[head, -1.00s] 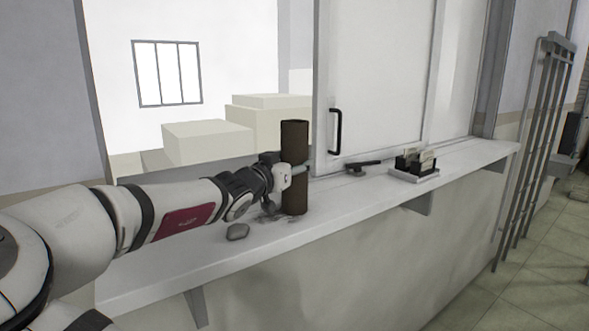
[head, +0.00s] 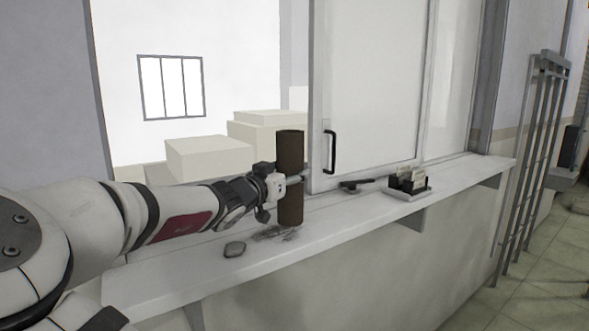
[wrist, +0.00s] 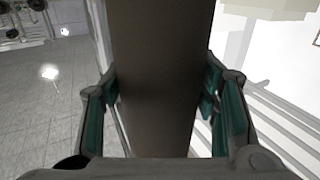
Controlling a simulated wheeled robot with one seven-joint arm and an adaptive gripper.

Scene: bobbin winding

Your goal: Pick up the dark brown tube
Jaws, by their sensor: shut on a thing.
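The dark brown tube (head: 290,195) is a tall upright cylinder at the ledge in the head view. My gripper (head: 288,180) reaches it from the left and is shut around its middle. In the wrist view the tube (wrist: 158,70) fills the centre, with the teal-padded fingers of my gripper (wrist: 160,110) on both sides of it. The tube's lower end looks slightly above the ledge, but the gap is too small to be sure.
The white ledge (head: 350,212) runs along the window. A grey stone (head: 235,248) lies left of the tube. A black object (head: 356,184) and a card holder (head: 408,184) lie to the right. The sliding pane with a black handle (head: 330,152) stands close behind.

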